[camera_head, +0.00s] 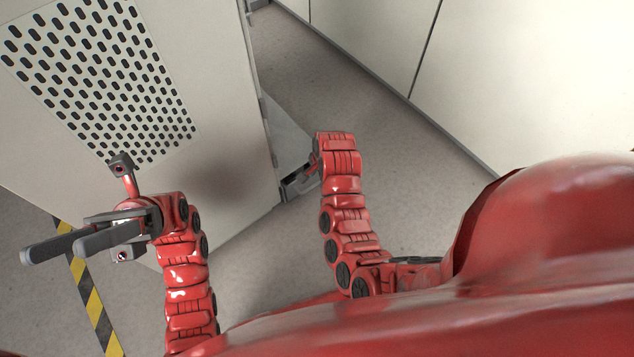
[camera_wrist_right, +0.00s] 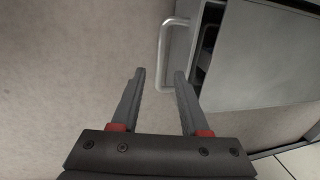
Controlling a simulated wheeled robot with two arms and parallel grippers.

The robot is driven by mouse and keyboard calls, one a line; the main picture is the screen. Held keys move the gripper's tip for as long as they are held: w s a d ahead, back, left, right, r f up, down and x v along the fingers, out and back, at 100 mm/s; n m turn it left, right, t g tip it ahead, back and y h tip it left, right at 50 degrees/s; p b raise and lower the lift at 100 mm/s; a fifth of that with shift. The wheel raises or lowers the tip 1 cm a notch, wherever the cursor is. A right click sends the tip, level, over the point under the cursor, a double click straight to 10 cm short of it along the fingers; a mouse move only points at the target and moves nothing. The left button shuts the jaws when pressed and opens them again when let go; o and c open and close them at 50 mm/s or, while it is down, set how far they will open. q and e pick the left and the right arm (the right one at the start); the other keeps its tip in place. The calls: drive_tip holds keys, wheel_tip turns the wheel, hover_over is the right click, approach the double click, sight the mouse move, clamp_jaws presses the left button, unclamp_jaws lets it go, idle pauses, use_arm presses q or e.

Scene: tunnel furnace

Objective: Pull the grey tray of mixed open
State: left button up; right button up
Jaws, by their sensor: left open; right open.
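In the right wrist view, a silver bar handle (camera_wrist_right: 164,62) stands out beside a grey panel (camera_wrist_right: 265,60), which I take to be part of the grey tray; a dark gap shows between them. My right gripper (camera_wrist_right: 160,73) is open, its fingertips pointing toward the handle, with nothing held between them. In the head view a grey flat part (camera_head: 284,132) juts out beside the cabinet; my right gripper (camera_head: 291,186) is near its lower end, partly hidden by its wrist. My left gripper (camera_head: 55,247) is open and empty at the left. The tray's contents are not visible.
A pale cabinet with a perforated panel (camera_head: 100,75) stands at the upper left. Pale wall panels (camera_head: 520,80) run along the right. Grey floor (camera_head: 420,190) lies open between them. A yellow-black floor stripe (camera_head: 88,290) passes below my left gripper.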

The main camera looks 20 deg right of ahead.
drive_tip(key=f+b, duration=0.1)
drive_tip(key=f, duration=0.2)
drive_tip(key=shift+w+a+f+b, duration=0.1)
drive_tip(key=shift+w+f+b, duration=0.25)
use_arm(q)
drive_tip(key=s+a+r+m+t+y, duration=0.1)
drive_tip(key=s+a+m+t+y, duration=0.4)
drive_tip(key=s+t+y, duration=0.1)
drive_tip(key=shift+s+a+t, duration=0.2)
drive_tip(key=shift+s+t, duration=0.45)
drive_tip(key=shift+t, duration=0.35)
drive_tip(key=shift+r, duration=0.1)
use_arm(e)
clamp_jaws()
